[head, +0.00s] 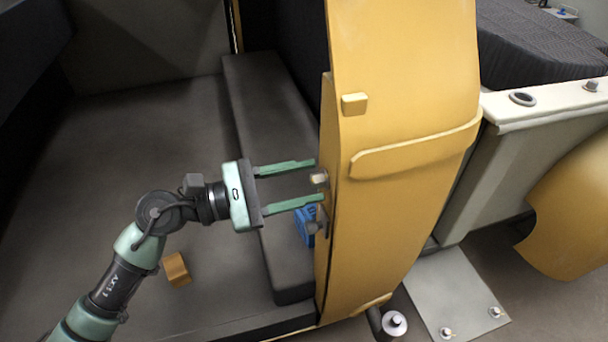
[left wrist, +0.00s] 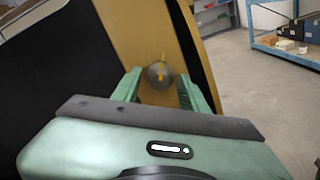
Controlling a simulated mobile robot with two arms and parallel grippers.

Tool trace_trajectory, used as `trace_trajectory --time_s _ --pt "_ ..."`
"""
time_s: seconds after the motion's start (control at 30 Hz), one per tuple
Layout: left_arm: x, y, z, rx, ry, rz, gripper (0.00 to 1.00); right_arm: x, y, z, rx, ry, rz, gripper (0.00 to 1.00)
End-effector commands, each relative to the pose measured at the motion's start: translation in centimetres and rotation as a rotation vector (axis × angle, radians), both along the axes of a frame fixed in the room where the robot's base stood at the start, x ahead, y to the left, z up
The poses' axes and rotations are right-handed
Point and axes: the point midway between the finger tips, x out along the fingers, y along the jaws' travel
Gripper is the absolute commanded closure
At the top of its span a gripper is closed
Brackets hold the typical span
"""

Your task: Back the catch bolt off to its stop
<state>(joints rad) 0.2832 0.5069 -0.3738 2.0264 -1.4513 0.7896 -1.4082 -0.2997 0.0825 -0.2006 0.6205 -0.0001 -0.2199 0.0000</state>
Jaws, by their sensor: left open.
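The catch bolt (head: 319,178) sticks out of the narrow edge of the yellow door (head: 410,110). In the left wrist view it is a round grey head (left wrist: 158,76) with a yellow mark, on the tan door edge. My left gripper (head: 318,181) is open, its green fingers pointing at the door edge, one above and one below the bolt. In the left wrist view the bolt head shows between the two fingertips, with a gap on both sides. I cannot tell whether the fingertips reach past the head. My right gripper is not in view.
An orange-brown block (head: 176,268) lies on the grey floor. A dark sill (head: 268,150) runs behind the gripper. Blue shelving (left wrist: 285,40) stands far off.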

Motion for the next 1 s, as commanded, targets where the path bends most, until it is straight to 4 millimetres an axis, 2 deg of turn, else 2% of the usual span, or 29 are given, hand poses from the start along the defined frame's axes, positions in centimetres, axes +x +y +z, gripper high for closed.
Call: trace_trajectory --time_s 0.27,0.43,0.77,1.0 --pt "0.10 -0.23 -0.06 -0.001 0.001 0.001 0.57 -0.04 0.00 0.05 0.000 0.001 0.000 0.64" --pt "0.09 -0.21 -0.05 0.000 0.001 0.000 1.00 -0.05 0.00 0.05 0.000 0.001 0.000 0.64" --pt "0.09 -0.19 -0.03 -0.007 0.023 0.000 1.00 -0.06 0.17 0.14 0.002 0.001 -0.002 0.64" --pt "0.08 -0.20 0.03 -0.042 0.134 0.000 1.00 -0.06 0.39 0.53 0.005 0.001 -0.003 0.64"
